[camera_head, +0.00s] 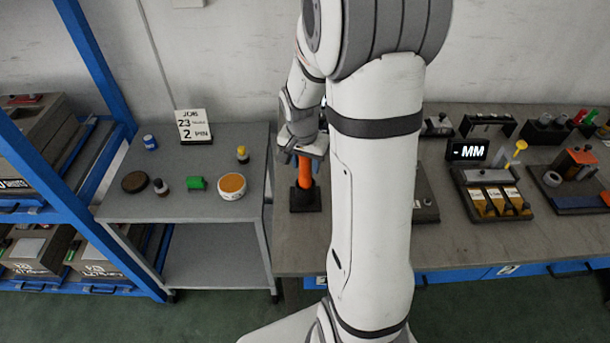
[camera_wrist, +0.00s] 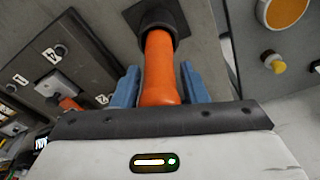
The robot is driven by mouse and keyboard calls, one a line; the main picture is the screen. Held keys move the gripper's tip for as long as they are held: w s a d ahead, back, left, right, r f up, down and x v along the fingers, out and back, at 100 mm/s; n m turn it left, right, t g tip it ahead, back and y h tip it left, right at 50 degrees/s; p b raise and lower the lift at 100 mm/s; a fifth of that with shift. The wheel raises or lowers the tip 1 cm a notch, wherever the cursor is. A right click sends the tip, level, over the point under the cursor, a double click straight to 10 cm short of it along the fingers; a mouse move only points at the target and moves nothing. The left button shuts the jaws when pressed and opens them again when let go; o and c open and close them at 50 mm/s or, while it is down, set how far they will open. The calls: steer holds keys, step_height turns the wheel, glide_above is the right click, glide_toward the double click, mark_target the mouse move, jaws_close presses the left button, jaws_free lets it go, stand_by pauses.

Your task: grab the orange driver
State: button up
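The orange driver (camera_head: 305,172) stands upright in a dark square holder (camera_head: 305,199) at the left end of the bench. In the wrist view the driver's orange handle (camera_wrist: 160,72) rises between the two blue fingers of my gripper (camera_wrist: 160,85). One finger is on each side of the handle, and narrow gaps show near the fingertips. In the head view my gripper (camera_head: 304,160) is over the top of the driver, fingers pointing down. The gripper looks open around the handle. The driver's lower end is hidden in the holder.
A grey side table (camera_head: 215,209) at left holds a white bowl with orange contents (camera_head: 232,186), a green part (camera_head: 196,183) and small bottles. My arm hides the middle.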

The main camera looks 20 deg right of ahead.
jaws_close()
stand_by(0.3)
